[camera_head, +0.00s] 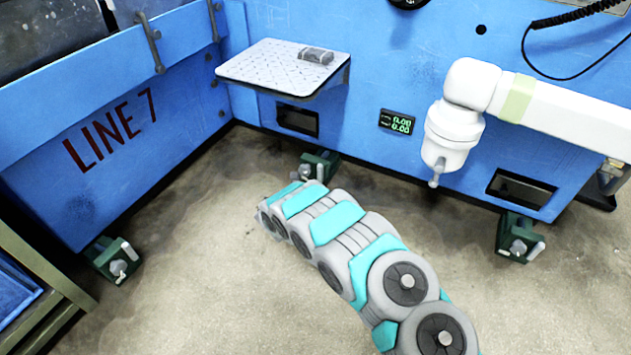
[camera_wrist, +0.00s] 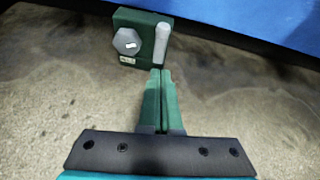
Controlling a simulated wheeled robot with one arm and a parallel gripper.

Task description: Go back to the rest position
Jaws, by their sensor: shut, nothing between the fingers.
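My gripper shows in the wrist view (camera_wrist: 161,80) with its two green fingers together and nothing between them. It points at the concrete floor, close to a green levelling foot (camera_wrist: 143,38) with a grey bolt and pin at the base of the blue machine. I cannot tell whether the fingertips touch the foot. In the head view my grey and teal arm reaches from the lower right toward the middle, and its far end is near a green foot (camera_head: 318,166). The fingers are hidden there.
The blue machine (camera_head: 350,95) stands ahead, with a tread-plate shelf (camera_head: 262,64) bearing a small metal part (camera_head: 316,55). A white jointed arm (camera_head: 455,120) hangs at the right. A blue LINE 7 panel (camera_head: 50,190) bounds the left.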

